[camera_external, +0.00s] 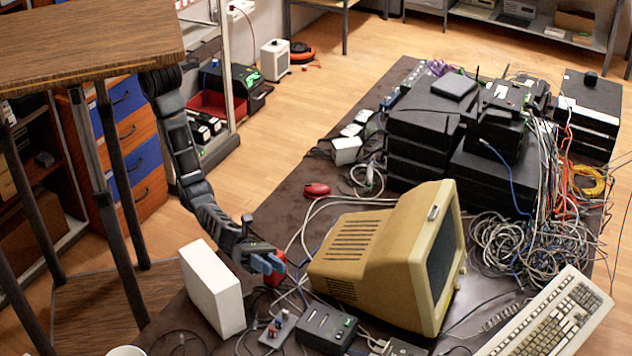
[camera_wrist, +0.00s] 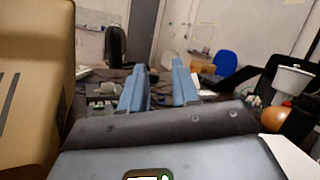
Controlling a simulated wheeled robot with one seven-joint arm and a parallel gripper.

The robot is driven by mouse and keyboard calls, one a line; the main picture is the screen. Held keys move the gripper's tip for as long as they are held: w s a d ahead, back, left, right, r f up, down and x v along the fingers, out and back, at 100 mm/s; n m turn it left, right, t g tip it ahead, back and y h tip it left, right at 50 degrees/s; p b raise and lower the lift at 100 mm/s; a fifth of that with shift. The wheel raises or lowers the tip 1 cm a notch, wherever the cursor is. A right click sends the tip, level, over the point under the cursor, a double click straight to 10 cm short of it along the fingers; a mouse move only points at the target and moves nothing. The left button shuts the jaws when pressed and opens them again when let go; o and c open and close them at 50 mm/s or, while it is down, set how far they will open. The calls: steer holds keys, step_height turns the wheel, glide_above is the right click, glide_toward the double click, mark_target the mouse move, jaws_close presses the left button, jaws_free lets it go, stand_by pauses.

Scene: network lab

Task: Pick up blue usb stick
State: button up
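My gripper (camera_external: 264,263) hangs low over the near left part of the dark table, between a white box and a beige monitor. In the wrist view its two blue fingers (camera_wrist: 160,84) stand apart, with nothing visibly held between them. A small grey hub (camera_external: 277,332) lies on the table below and slightly right of the gripper in the outside view. Small blue and red pieces stick up from it. One may be the blue usb stick, but they are too small to tell. No usb stick is clear in the wrist view.
The beige monitor (camera_external: 372,258) stands close right of the gripper, the white box (camera_external: 212,287) close left. A red object (camera_external: 277,277) is partly hidden behind the gripper. A black box with green lights (camera_external: 326,326) sits beside the hub. Cables cross the table; stacked black devices (camera_external: 425,122) stand farther back.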

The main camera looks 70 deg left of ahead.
mark_target(273, 323)
steer(key=s+a+f+m+y+p, duration=0.1)
steer(key=f, duration=0.4)
steer(key=s+a+f+m+y+p, duration=0.1)
steer(key=a+f, duration=0.1)
steer(key=f, duration=0.3)
steer(key=s+a+f+m+y+p, duration=0.1)
steer(key=a+f+m+p, duration=0.1)
steer(key=f, duration=0.3)
steer(key=shift+s+f+g+y, duration=0.3)
steer(key=shift+s+f, duration=0.1)
steer(key=shift+w+d+f, duration=0.1)
steer(key=shift+d, duration=0.15)
steer(key=shift+b+x, duration=0.75)
steer(key=shift+x, duration=2.7)
steer(key=shift+c, duration=0.4)
jaws_close()
